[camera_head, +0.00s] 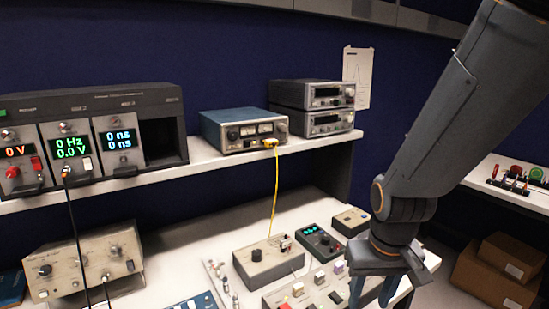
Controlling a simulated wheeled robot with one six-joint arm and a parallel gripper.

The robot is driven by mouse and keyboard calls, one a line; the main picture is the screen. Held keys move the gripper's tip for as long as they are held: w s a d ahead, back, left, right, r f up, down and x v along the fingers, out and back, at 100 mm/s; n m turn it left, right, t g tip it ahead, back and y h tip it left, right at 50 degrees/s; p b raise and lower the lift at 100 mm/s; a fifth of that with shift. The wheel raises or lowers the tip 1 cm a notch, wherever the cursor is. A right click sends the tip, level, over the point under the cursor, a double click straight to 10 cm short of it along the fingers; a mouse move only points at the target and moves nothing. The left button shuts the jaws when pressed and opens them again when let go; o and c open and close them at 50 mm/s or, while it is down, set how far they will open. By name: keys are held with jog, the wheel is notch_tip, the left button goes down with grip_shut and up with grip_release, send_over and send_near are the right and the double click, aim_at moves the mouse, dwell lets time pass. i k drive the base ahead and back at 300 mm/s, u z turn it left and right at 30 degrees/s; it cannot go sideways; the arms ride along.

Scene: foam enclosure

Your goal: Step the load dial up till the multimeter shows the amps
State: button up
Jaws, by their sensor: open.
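A grey box with a black knob (257,254) on top sits on the bench; it looks like the load dial, though I cannot read its label. To its right lies a dark handheld meter (320,240), probably the multimeter. It has a lit green display too small to read and a dial below it. My gripper (374,292) is open at the lower right, with blue fingers pointing down. It is to the right of and nearer than both, apart from the knob. Its fingertips are near or past the frame's bottom edge, and nothing shows between them.
A panel with several coloured buttons (298,289) lies left of my gripper. A small box (351,221) sits behind it. A yellow cable (275,195) hangs from the blue power supply (245,130) on the shelf to the bench. Cardboard boxes (497,268) stand at right.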

aim_at(256, 254)
jog(key=z, duration=0.25)
jog(key=k, duration=0.65)
jog(key=z, duration=0.6)
jog(key=k, duration=0.55)
jog(key=u, duration=0.65)
jog(key=i, duration=0.6)
jog(key=u, duration=0.65)
jog(key=i, duration=0.6)
